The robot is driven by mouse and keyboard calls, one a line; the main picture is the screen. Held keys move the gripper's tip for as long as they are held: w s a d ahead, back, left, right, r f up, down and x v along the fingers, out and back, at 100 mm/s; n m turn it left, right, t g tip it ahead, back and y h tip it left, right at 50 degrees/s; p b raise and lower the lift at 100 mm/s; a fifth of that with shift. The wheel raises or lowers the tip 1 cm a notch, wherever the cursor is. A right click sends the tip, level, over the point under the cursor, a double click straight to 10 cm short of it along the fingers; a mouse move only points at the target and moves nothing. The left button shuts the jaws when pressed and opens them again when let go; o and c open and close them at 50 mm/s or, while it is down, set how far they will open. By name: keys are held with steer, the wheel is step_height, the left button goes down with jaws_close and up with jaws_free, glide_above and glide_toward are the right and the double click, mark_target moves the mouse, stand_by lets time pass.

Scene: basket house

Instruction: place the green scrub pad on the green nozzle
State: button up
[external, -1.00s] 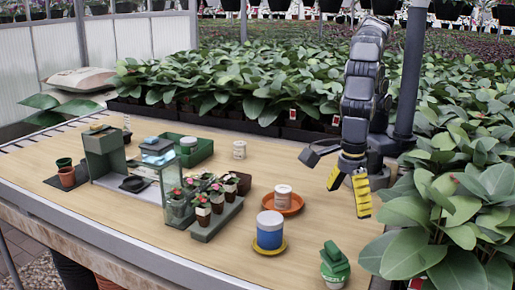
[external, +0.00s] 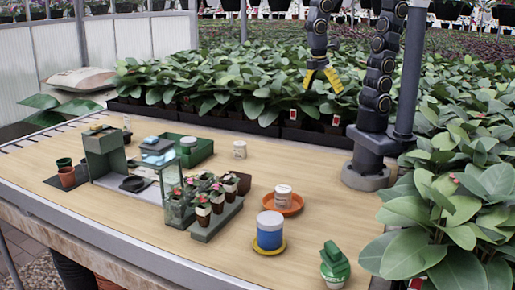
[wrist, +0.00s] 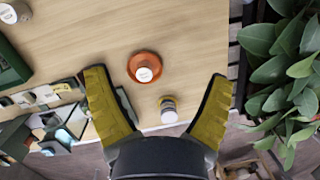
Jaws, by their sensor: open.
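I cannot pick out the green scrub pad with certainty; no separate pad shows clearly around the bottle. My gripper (external: 322,82) is raised high over the back of the table, far from the bottle. Its yellow fingers are spread, with nothing between them. The wrist view also shows my gripper (wrist: 160,98) open and empty, without a clear view of the nozzle.
An orange saucer (external: 297,208) holds a white jar (external: 283,195). A blue-and-white jar (external: 270,232) stands on a yellow saucer left of the bottle. Small potted plants (external: 212,200) and a green crate (external: 200,150) stand further left. Leafy plants crowd the right edge.

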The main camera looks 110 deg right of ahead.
steer(key=s+d+m, duration=0.1)
steer(key=s+m, duration=0.4)
steer(key=s, duration=0.2)
steer(key=shift+s+d+t, duration=0.2)
steer(key=shift+s+t, duration=0.1)
steer(key=shift+s, duration=0.1)
steer(key=shift+a, duration=0.1)
stand_by(0.4)
